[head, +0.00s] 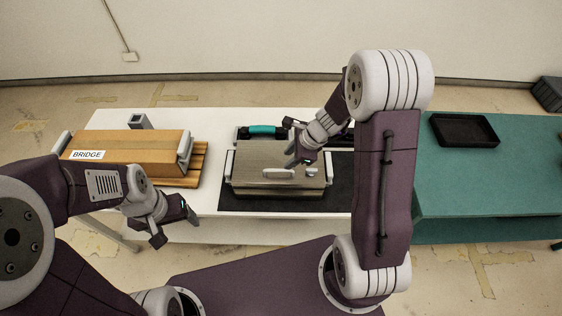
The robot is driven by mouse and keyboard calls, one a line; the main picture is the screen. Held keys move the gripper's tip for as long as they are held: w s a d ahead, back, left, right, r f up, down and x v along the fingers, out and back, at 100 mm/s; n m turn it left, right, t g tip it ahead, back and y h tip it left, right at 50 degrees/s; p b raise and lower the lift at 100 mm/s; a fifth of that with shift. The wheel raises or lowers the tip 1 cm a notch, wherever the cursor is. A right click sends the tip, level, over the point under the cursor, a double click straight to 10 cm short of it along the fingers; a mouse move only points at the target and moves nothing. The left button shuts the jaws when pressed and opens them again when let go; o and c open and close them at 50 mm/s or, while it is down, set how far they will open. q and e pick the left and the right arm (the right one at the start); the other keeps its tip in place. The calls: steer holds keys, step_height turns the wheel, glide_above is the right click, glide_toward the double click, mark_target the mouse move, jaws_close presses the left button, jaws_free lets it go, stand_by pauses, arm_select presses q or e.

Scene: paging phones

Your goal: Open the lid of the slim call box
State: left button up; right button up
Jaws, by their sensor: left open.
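A low grey-olive box (250,165) with its lid down sits on a black mat near the table's middle; I take it as the slim call box. A pale bar handle (292,174) lies on its front part, with a small light piece (312,172) to the right. My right gripper (300,160) reaches over the box's right half, close to the lid. Whether it touches the lid, and how its fingers stand, I cannot tell. My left gripper (175,228) is open and empty, in front of the table's near edge, left of the box.
A wooden box (130,146) labelled BRIDGE, with grey end pieces, stands on a slatted board at left. A small grey square holder (139,121) is behind it. A teal handset (262,131) lies behind the grey box. A black tray (464,130) sits on the green table (480,180).

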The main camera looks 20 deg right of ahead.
mark_target(276, 170)
steer(key=x, duration=0.2)
steer(key=b+x, duration=0.1)
steer(key=x, duration=0.2)
steer(key=b+x, duration=0.1)
steer(key=x, duration=0.2)
steer(key=shift+d+f, duration=0.2)
steer(key=shift+d, duration=0.05)
steer(key=shift+w+a+f, duration=0.15)
steer(key=shift+a+f, duration=0.05)
steer(key=shift+f, duration=0.1)
steer(key=shift+a+r, duration=0.1)
steer(key=shift+a, duration=0.35)
steer(key=shift+d, duration=0.25)
jaws_close()
arm_select(q)
step_height(276, 170, down, 2)
steer(key=shift+a+f, duration=0.1)
steer(key=shift+f, duration=0.1)
arm_select(e)
steer(key=shift+a, duration=0.1)
